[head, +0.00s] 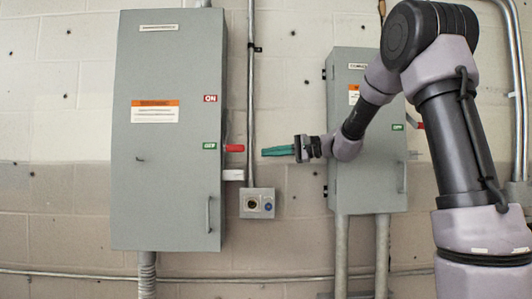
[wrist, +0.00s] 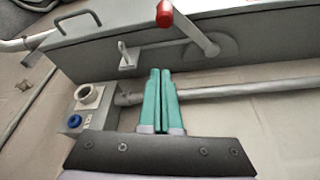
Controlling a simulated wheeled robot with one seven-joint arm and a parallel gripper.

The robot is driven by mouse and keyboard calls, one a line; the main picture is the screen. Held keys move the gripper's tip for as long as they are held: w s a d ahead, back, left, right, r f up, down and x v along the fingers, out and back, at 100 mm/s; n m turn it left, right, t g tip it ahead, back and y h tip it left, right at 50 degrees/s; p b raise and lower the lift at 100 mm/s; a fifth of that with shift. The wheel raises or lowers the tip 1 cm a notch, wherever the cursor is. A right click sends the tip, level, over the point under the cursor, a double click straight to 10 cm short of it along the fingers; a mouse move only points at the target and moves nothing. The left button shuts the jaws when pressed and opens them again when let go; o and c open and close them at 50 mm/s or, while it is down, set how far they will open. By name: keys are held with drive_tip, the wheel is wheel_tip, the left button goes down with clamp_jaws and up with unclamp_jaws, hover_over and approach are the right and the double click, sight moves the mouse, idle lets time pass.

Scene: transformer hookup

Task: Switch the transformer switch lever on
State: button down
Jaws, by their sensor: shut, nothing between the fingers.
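The switch lever has a red grip (head: 234,148) on the right side of the large left grey cabinet (head: 165,200). It sits level with the green OFF label (head: 210,146), below the red ON label (head: 210,98). In the wrist view, the lever (wrist: 190,30) is a grey arm with a red tip, beyond and a little right of my fingers. My gripper (head: 266,151) has teal fingers, shut and empty. It is right of the red grip, pointing left at about its height, with a gap between. The shut fingers also show in the wrist view (wrist: 161,76).
A vertical conduit (head: 251,90) runs down to a small grey outlet box (head: 257,203), just below and left of my fingers. A light bracket (head: 233,175) sticks out under the lever. A second grey cabinet (head: 350,190) stands behind my forearm.

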drive_tip(key=s+a, duration=0.1)
drive_tip(key=a, duration=0.6)
drive_tip(key=shift+a+r, duration=0.2)
drive_tip(key=shift+s+r, duration=0.1)
drive_tip(key=shift+s, duration=0.05)
